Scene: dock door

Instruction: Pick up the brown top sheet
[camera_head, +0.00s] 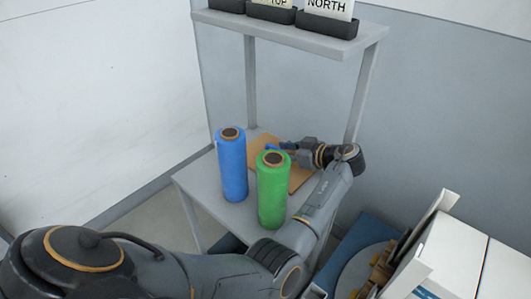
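The brown top sheet (298,178) lies flat on the grey shelf table, behind and between two upright rolls. The green roll and the blue roll hide parts of it. My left gripper (276,147) reaches in from the right side of the table and points left, over the far part of the sheet. Its fingertips are small and partly behind the green roll's top, so I cannot tell if they are open or touching the sheet. My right gripper is not in view.
The blue roll (232,165) and green roll (272,192) stand on the table (207,178), close to my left arm. An upper shelf (290,33) with black bins (328,26) hangs above. White boxes (450,262) stand at the lower right.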

